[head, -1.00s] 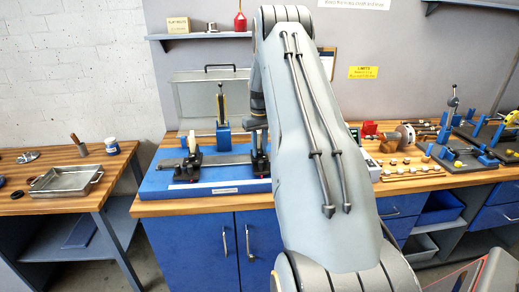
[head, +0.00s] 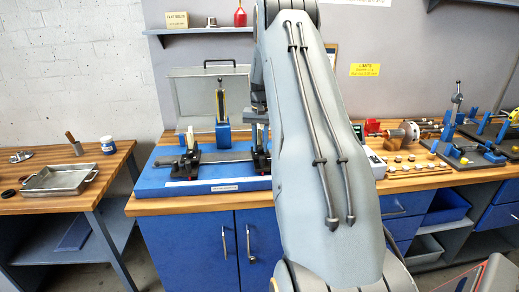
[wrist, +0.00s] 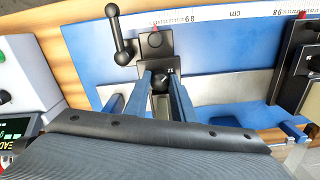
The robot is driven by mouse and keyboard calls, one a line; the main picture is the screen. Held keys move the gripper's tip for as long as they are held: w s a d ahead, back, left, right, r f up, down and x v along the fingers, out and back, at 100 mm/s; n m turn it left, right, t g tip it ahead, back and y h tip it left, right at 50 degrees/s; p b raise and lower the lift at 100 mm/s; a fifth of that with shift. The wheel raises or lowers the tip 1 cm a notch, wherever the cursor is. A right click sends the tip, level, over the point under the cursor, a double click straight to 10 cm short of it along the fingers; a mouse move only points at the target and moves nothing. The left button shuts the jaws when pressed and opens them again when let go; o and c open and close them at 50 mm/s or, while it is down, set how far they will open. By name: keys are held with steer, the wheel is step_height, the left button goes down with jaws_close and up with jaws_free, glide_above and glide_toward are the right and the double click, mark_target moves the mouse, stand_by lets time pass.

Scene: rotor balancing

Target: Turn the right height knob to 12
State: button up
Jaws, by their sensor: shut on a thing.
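In the wrist view my gripper (wrist: 162,82) has its two blue-grey fingers closed on a small dark knob (wrist: 161,76) on top of a black stand (wrist: 154,45). A small white marking sits beside the knob, too small to read surely. In the head view that stand (head: 262,155) is at the right end of the blue balancing base (head: 155,178), partly hidden behind my arm. My gripper is hidden there. A second black stand (head: 190,150) is further left on the base; it also shows at the right of the wrist view (wrist: 293,45).
A black ball-ended lever (wrist: 118,35) stands close beside the held stand. A white cm scale (wrist: 225,14) runs along the base. A device with a green display (wrist: 15,128) is at the left of the wrist view. A metal tray (head: 60,180) sits on the left table.

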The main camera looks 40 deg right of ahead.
mark_target(260, 147)
steer(key=shift+m+b, duration=0.6)
steer(key=shift+m, duration=0.5)
steer(key=o, duration=1.1)
steer(key=shift+c, duration=0.2)
steer(key=shift+r+b, duration=1.35)
steer(key=shift+r, duration=2.6)
